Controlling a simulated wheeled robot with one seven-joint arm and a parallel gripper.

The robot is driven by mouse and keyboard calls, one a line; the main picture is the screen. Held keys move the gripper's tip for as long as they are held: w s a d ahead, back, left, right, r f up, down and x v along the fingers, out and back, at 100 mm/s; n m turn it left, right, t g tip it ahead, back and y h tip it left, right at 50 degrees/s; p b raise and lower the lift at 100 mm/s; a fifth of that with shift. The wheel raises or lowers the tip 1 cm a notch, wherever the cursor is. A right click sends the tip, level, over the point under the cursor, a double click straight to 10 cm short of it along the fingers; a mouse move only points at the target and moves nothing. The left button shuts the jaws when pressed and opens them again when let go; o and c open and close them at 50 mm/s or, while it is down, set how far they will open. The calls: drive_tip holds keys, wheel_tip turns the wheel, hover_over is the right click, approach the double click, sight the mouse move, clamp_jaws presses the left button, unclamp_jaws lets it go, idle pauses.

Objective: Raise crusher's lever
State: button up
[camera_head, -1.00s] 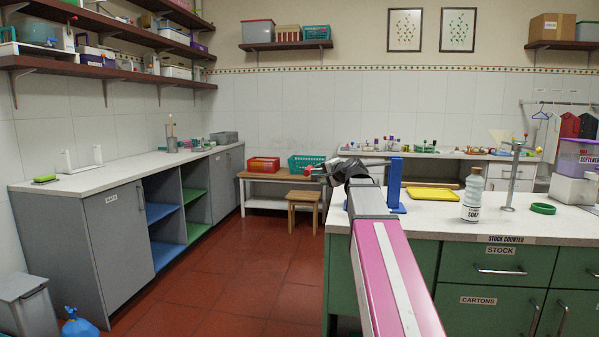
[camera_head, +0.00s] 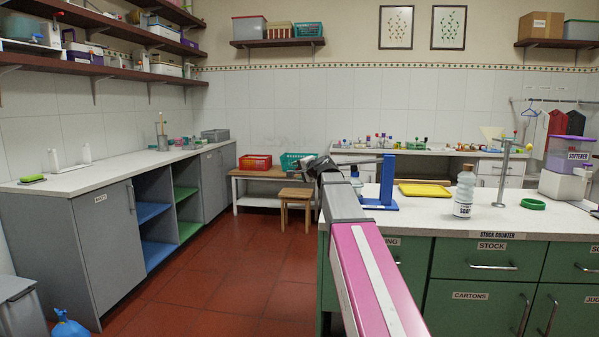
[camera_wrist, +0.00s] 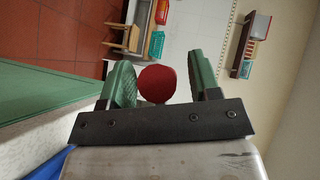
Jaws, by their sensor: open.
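The crusher (camera_head: 388,183) is a blue upright stand with a flat blue base on the counter's left end. Its thin grey lever (camera_head: 364,160) runs about level leftward from the top of the stand, past the counter edge. My gripper (camera_head: 318,166) is at the lever's outer end and hides the knob in the head view. In the wrist view, the lever's round red knob (camera_wrist: 157,84) sits between the two green fingers of my gripper (camera_wrist: 163,76). The fingers are open, with a gap showing at the right finger; contact at the left finger is unclear.
On the stock counter (camera_head: 437,220) stand a soap bottle (camera_head: 464,194), a yellow tray (camera_head: 425,190), a metal stand (camera_head: 503,175) and a green ring (camera_head: 533,204). A wooden stool (camera_head: 296,208) is beyond the arm.

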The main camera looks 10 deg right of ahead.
clamp_jaws()
drive_tip(key=s+d+r+m+t+y, duration=0.1)
drive_tip(key=d+r+m+t, duration=0.2)
drive_tip(key=r, duration=1)
drive_tip(key=s+d+r+m+t+y, duration=0.1)
drive_tip(key=d+r+m+t, duration=0.15)
drive_tip(key=r, duration=0.95)
drive_tip(key=s+d+r+m+t+h, duration=0.2)
drive_tip(key=d+r+m, duration=0.3)
drive_tip(key=d, duration=0.6)
drive_tip(key=s+d+r+m+t+h, duration=0.3)
drive_tip(key=s+d+r+m+t, duration=0.1)
drive_tip(key=d+r, duration=0.6)
drive_tip(key=shift+s+d+r+m, duration=0.2)
drive_tip(key=shift+s+d+m, duration=0.35)
drive_tip(key=shift+d+m, duration=0.4)
drive_tip(key=shift+a, duration=0.15)
unclamp_jaws()
